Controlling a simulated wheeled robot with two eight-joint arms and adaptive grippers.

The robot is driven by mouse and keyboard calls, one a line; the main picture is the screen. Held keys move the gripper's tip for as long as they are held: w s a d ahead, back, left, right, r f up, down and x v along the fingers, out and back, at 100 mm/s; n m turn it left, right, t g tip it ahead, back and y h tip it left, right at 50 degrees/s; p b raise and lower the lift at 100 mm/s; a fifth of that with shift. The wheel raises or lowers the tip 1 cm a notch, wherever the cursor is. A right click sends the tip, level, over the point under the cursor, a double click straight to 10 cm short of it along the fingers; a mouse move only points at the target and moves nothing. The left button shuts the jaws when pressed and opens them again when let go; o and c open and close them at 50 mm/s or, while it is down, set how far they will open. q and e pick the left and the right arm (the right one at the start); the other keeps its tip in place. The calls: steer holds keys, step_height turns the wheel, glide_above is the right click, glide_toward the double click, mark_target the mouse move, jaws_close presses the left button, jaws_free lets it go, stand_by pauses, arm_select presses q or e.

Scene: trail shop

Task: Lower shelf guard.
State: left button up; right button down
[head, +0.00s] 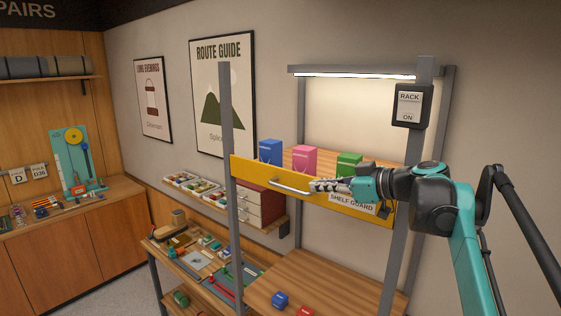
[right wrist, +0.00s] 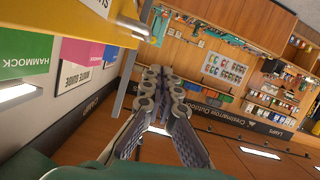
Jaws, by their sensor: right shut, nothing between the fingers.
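The yellow shelf guard (head: 262,172) stands raised across the front of the upper rack shelf. It has a silver bar handle (head: 289,187) on its left half and a "SHELF GUARD" label at the right. My right gripper (head: 316,186) is shut and empty, in front of the guard near the handle's right end. I cannot tell whether it touches the guard. In the right wrist view, the shut fingers (right wrist: 163,82) show with nothing between them, and part of the yellow guard (right wrist: 40,48) is at the upper left. My left gripper is not in view.
Blue (head: 270,151), pink (head: 304,159) and green (head: 349,164) boxes stand behind the guard. A grey post (head: 228,120) rises at the rack's left front. A "RACK ON" switch box (head: 411,106) hangs at the right. The lower shelf (head: 310,278) holds small blue and red items.

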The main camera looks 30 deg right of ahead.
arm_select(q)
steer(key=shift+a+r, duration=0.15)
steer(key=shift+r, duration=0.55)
arm_select(e)
steer(key=r, duration=0.1)
steer(key=d+r, duration=0.1)
steer(key=r, duration=0.1)
steer(key=shift+w+d+r+n+t, duration=0.2)
steer(key=shift+w+r+n+t, duration=0.05)
steer(key=shift+w+n+t, duration=0.05)
arm_select(q)
steer(key=shift+p, duration=0.3)
arm_select(e)
steer(key=shift+w, duration=0.1)
steer(key=p, duration=0.3)
glide_above(294, 191)
step_height(294, 191, down, 2)
step_height(294, 191, down, 4)
steer(key=shift+f, duration=0.15)
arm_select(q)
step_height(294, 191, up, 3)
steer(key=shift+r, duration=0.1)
